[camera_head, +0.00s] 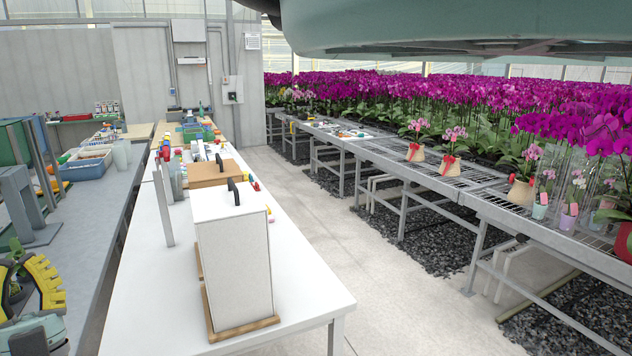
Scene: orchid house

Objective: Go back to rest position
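My gripper (20,278) shows at the bottom left corner, partly cut off by the frame edge. It has yellow and black fingers on a pale green-grey body. The fingers are spread apart and look open. Something green with a bit of red shows between them; it seems to lie behind, and I see no clear hold on it. The gripper is in front of the grey bench at the left.
A white table (150,310) stands ahead, bearing a white box (233,255) with a black handle and a brown box (215,172). A grey bench (110,195) runs at left. Orchid racks (400,160) line the right. The concrete aisle (330,220) between is clear. My own body hangs across the top.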

